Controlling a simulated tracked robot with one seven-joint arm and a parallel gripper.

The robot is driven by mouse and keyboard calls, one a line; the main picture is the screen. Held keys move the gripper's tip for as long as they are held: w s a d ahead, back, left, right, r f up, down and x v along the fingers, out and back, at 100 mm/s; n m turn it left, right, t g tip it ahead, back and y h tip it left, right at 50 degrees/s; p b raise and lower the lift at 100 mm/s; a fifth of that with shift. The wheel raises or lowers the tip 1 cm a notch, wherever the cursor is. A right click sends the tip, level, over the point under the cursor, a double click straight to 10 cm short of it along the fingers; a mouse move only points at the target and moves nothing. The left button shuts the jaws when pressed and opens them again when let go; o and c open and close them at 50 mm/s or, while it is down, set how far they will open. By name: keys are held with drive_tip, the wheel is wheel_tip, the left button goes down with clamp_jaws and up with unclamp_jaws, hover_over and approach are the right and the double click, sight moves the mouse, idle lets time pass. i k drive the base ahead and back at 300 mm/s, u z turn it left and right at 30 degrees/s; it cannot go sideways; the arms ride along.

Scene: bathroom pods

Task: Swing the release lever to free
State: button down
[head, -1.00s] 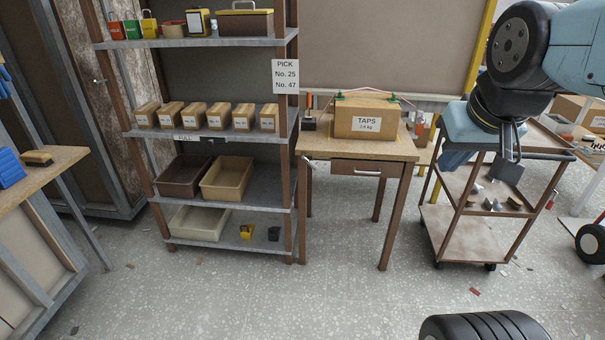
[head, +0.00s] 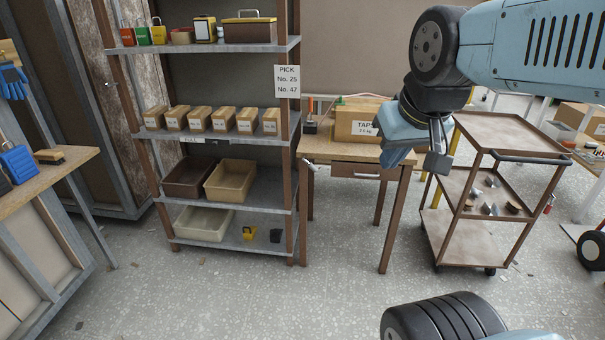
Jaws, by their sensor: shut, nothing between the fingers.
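A small dark block with an upright orange handle (head: 310,115) stands at the left end of the wooden table; it looks like a lever, but I cannot be sure that it is the release lever. A pale lever-like part (head: 309,166) also shows at the table's left edge, below the top. No label on either is readable. A cardboard box marked TAPS (head: 355,123) sits on the table, with a thin line over it. My gripper (head: 438,160) is shut and empty, in front of the table's right end, apart from both parts. It hides the box's right side.
A shelf rack (head: 228,143) with bins and small boxes stands left of the table (head: 335,150). A brown trolley (head: 500,135) with loose pieces stands to the right. A workbench (head: 60,172) is at far left.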

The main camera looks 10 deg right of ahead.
sight(312, 168)
drive_tip(key=u, duration=0.1)
drive_tip(key=i, duration=1)
drive_tip(key=z, duration=0.1)
